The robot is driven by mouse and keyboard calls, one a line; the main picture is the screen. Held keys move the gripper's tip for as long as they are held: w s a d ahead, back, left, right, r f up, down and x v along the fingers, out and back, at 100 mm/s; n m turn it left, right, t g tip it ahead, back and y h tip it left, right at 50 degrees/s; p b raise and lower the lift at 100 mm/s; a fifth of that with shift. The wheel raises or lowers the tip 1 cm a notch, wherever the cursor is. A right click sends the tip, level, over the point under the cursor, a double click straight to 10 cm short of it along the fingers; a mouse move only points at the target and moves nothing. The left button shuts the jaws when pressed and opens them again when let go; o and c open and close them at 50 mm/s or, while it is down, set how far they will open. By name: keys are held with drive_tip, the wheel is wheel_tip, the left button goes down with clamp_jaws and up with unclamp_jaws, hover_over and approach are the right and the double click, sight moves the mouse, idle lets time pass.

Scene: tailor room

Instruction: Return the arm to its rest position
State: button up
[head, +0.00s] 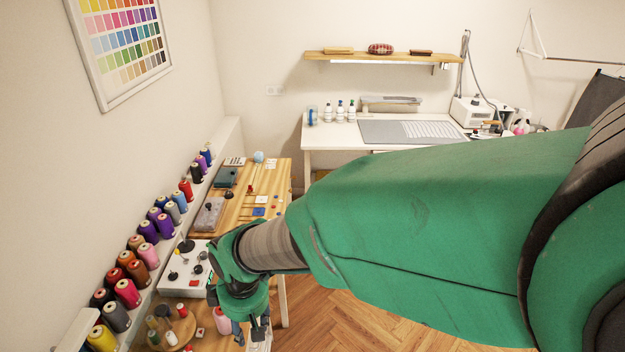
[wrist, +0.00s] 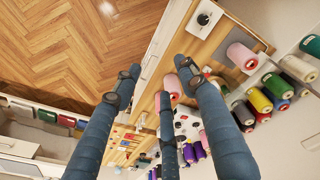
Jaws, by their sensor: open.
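My arm (head: 440,225) stretches across the head view from the right edge toward the wooden worktable at the left. My gripper (head: 245,318) hangs at its end, low in the head view, over or beside the front part of the table. In the wrist view my gripper (wrist: 155,85) shows its dark blue fingers spread apart, with nothing held between them. The wooden table top (wrist: 222,45) lies beyond the fingers, with the wooden floor (wrist: 60,50) to the left. How far the fingertips are above the table I cannot tell.
Several thread spools (head: 127,292) line the ledge along the left wall. A white box with knobs (head: 185,285) and a round wooden spool stand (head: 172,330) are close to my gripper. A white desk (head: 340,135) stands at the back. Floor (head: 345,325) shows clear right of the table.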

drive_tip(key=d+r+m+t+b, duration=0.1)
drive_tip(key=d+r+m, duration=0.3)
drive_tip(key=d+r, duration=0.5)
drive_tip(key=d+r+m+t, duration=0.1)
drive_tip(key=d+r+m, duration=0.3)
drive_tip(key=d, duration=0.8)
drive_tip(key=s+d+r+m+t, duration=0.1)
drive_tip(key=s+d+r+m, duration=0.2)
drive_tip(key=s+d, duration=0.2)
drive_tip(key=s+d+r+m+t+h+b, duration=0.1)
drive_tip(key=s+d+r, duration=0.3)
drive_tip(key=d, duration=0.6)
drive_tip(key=shift+s+m+t, duration=0.3)
drive_tip(key=shift+s+m, duration=0.3)
drive_tip(key=shift+m, duration=0.3)
